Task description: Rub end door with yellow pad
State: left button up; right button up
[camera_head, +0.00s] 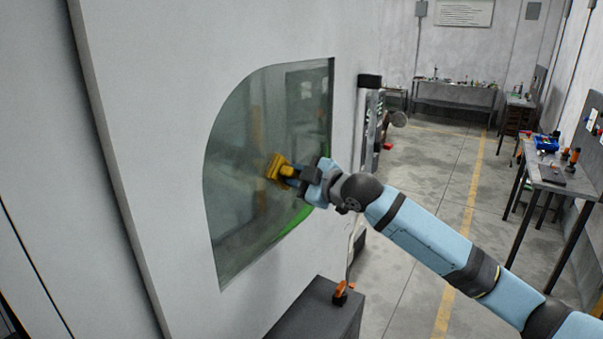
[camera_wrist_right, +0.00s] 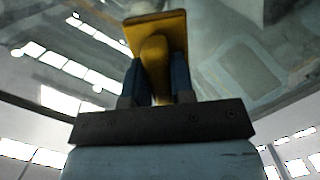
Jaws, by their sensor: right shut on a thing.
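A large grey-white panel stands at the left, with a dark glass door (camera_head: 240,150) set in it; the glass has a curved left edge and a straight right edge. A yellow pad (camera_head: 277,168) is at the middle-right of the glass, and appears to be against it, though exact contact cannot be told. My right gripper (camera_head: 292,174) is shut on the pad's handle. In the right wrist view the yellow pad (camera_wrist_right: 155,28) is held between the blue fingers (camera_wrist_right: 155,75), its flat plate facing away from the wrist. My left gripper does not show.
A dark box (camera_head: 320,308) with an orange item (camera_head: 342,292) on it stands below the glass. A workbench (camera_head: 560,178) with tools is at the right, and another bench (camera_head: 455,95) is at the back. The floor between is mostly clear.

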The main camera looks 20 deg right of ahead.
aim_at(276, 181)
jog(key=shift+s+a, duration=1.25)
jog(key=shift+a, duration=0.2)
jog(key=v, duration=0.6)
jog(key=shift+w+d+f, duration=0.15)
jog(key=shift+d+f, duration=0.15)
jog(key=v, duration=0.3)
jog(key=shift+w+d+f, duration=0.1)
jog(key=shift+w+f, duration=0.05)
